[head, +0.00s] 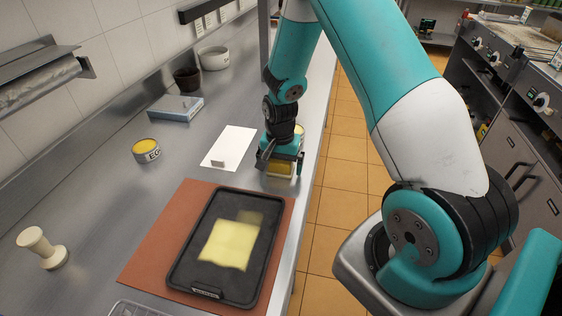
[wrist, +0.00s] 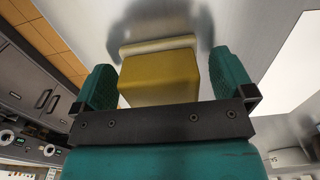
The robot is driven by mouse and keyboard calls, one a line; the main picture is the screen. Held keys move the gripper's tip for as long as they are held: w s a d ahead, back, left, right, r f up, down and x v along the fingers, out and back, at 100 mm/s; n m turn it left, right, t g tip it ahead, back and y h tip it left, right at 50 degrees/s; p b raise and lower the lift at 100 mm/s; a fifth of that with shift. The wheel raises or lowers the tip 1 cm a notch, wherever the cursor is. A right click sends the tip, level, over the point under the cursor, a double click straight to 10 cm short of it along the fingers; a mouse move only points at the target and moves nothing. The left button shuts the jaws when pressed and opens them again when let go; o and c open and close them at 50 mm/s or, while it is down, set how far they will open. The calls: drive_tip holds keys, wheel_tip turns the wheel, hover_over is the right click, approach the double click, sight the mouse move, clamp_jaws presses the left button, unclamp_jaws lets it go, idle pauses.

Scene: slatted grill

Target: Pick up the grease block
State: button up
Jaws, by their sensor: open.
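The grease block is a yellow block (wrist: 158,78) seen between the two teal fingers of my gripper (wrist: 166,70) in the wrist view. A gap shows between the block and the right finger; the left finger is very close to it, and I cannot tell if it touches. In the head view my gripper (head: 281,160) points down at the counter near its right edge. The yellow block (head: 280,169) shows partly beneath it, the rest hidden by the gripper. My gripper is open around the block.
A black tray (head: 186,265) with pale yellow sheets lies on a reddish-brown mat (head: 147,262) in front. A white card (head: 233,142) lies left of my gripper.

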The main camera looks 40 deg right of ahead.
drive_tip(key=shift+f, duration=0.25)
drive_tip(key=c, duration=1)
wheel_tip(320, 180, up, 20)
drive_tip(key=shift+r+b, duration=0.1)
drive_tip(key=shift+b, duration=1.1)
drive_tip(key=o, duration=0.4)
drive_tip(key=shift+c, duration=1)
